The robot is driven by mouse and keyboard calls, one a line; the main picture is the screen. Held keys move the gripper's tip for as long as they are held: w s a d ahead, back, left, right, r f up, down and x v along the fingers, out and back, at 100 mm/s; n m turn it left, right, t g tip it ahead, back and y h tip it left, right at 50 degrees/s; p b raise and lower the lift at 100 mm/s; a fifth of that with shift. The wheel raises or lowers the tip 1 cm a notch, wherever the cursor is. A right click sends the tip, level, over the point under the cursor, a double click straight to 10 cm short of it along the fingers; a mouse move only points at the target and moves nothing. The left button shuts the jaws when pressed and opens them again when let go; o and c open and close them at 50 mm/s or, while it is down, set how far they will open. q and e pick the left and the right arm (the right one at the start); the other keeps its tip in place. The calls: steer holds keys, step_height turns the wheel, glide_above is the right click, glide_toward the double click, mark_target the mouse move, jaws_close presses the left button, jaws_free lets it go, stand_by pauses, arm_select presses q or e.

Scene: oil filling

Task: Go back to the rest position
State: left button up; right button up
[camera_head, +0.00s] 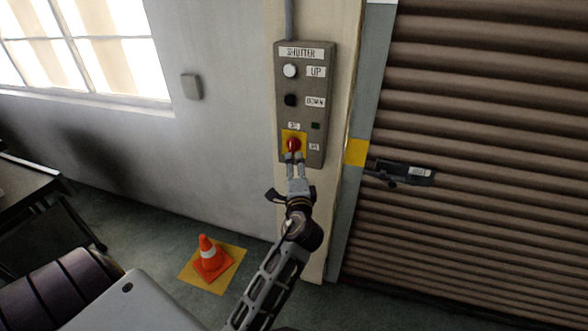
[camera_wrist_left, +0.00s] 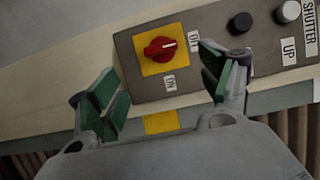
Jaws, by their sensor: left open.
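My left gripper (camera_head: 295,162) is raised in front of the lower part of the shutter control box (camera_head: 284,111) on the wall post. Its fingertips overlap the lower edge of the red rotary knob (camera_head: 293,144) in the head view. In the left wrist view my left gripper (camera_wrist_left: 165,85) is open, with green-padded fingers apart and nothing between them. The red knob (camera_wrist_left: 160,48) on its yellow plate (camera_wrist_left: 178,35) lies beyond the fingers. I cannot tell whether the fingers touch the box. My right gripper is out of view.
A closed brown roller shutter (camera_head: 480,150) with a dark latch (camera_head: 405,174) is on the right. An orange cone (camera_head: 210,260) stands on a yellow floor square (camera_head: 228,278). A dark table (camera_head: 25,190) and a barrel (camera_head: 65,295) are on the left.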

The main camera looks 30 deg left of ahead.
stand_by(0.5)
arm_select(q)
steer(key=d+f+m+g+h, duration=0.15)
steer(key=d+f+h, duration=0.25)
steer(key=f, duration=1.3)
steer(key=d+f+n+g+h, duration=0.1)
steer(key=d+f+g+h, duration=0.3)
steer(key=f, duration=1.3)
steer(key=s+d+f, duration=0.1)
steer(key=s+f, duration=0.2)
steer(key=f, duration=0.4)
steer(key=s+d+f, duration=0.2)
steer(key=s+f, duration=0.1)
steer(key=f, duration=0.4)
steer(key=s+f+n+g+h, duration=0.2)
steer(key=s+f+n+g, duration=0.25)
steer(key=s+f, duration=1.4)
steer(key=s+a+f+n+g, duration=0.1)
steer(key=s+f, duration=0.3)
steer(key=s, duration=0.8)
steer(key=s+a+f+n+g, duration=0.2)
steer(key=s+a+f+n, duration=0.1)
steer(key=s, duration=0.8)
steer(key=shift+s+a+f+g+h, duration=0.3)
steer(key=shift+s+f, duration=0.1)
steer(key=shift+f, duration=0.5)
